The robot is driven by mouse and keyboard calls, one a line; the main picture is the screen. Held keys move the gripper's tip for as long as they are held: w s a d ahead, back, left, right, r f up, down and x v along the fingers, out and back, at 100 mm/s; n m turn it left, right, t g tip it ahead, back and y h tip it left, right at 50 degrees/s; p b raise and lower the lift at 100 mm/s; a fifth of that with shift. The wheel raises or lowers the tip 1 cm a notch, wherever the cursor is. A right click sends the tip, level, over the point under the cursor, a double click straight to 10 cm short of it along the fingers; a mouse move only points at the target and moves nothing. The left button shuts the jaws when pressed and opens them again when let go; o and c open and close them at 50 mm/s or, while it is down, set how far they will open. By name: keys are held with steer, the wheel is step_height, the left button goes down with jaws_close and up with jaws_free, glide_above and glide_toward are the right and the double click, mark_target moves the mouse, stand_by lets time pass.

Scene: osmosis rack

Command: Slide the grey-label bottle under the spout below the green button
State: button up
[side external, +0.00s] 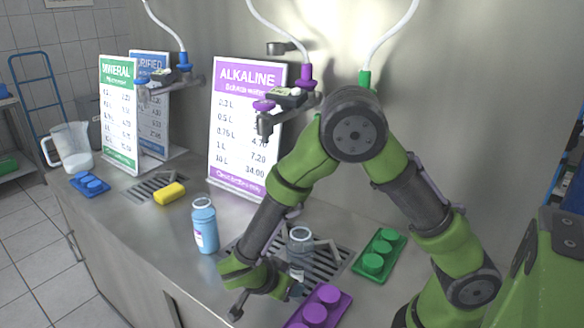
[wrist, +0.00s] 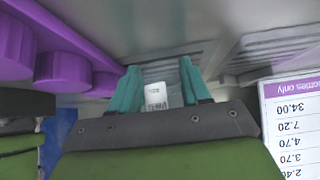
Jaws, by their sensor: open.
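A translucent bottle (side external: 300,243) stands on the drain grate in the side view, its lower part partly hidden by my arm; its label colour is unclear there. In the wrist view, a pale label with small print (wrist: 155,96) shows between the teal fingers of my gripper (wrist: 162,82), which are open on either side of it. I cannot tell whether they touch it. My gripper is low at the counter beside the bottle in the side view. A green connector (side external: 365,78) hangs on a tube above; the spout and button below it are hidden behind my arm.
A blue bottle (side external: 204,226) with a white-and-purple label stands to the left. A green pad (side external: 378,256) lies right of the grate (side external: 331,262); a purple pad (side external: 318,309) lies at the front.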

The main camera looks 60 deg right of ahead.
mark_target(292, 263)
steer(key=shift+s+d, duration=0.1)
steer(key=shift+d, duration=4.05)
steer(key=shift+a, duration=2.5)
steer(key=shift+a+r, duration=0.5)
steer(key=shift+r, duration=0.7)
steer(key=shift+a+r, duration=0.5)
steer(key=shift+r, duration=0.65)
steer(key=shift+a+r, duration=0.5)
steer(key=shift+r, duration=0.7)
